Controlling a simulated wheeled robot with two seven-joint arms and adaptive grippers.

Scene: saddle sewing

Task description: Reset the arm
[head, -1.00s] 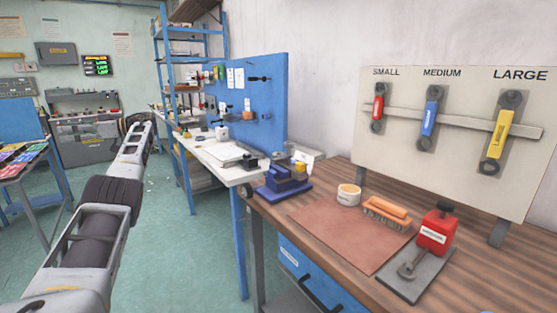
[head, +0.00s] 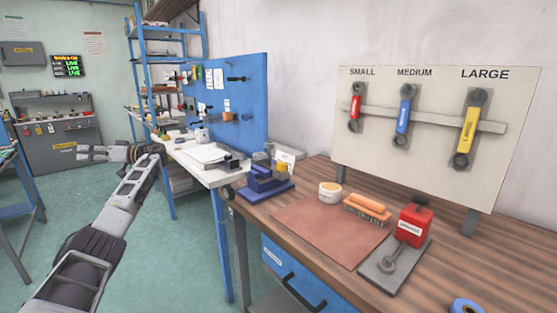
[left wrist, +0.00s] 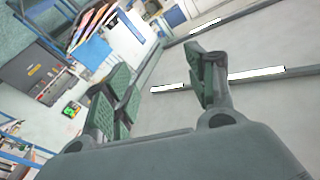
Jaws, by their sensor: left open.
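My left arm comes in from the lower left in the head view and reaches away from the bench. Its gripper (head: 82,152) points left, over the floor in front of the grey machine. In the left wrist view the two green-padded fingers of the left gripper (left wrist: 160,85) stand wide apart with nothing between them. It touches nothing that I can see. My right gripper is in neither view.
The wooden bench (head: 445,262) at right holds a leather sheet (head: 325,229), a brush (head: 366,208), a tub (head: 330,191), a red device (head: 413,226) and a blue fixture (head: 263,184). A tool board (head: 430,150) stands behind. Open floor lies left.

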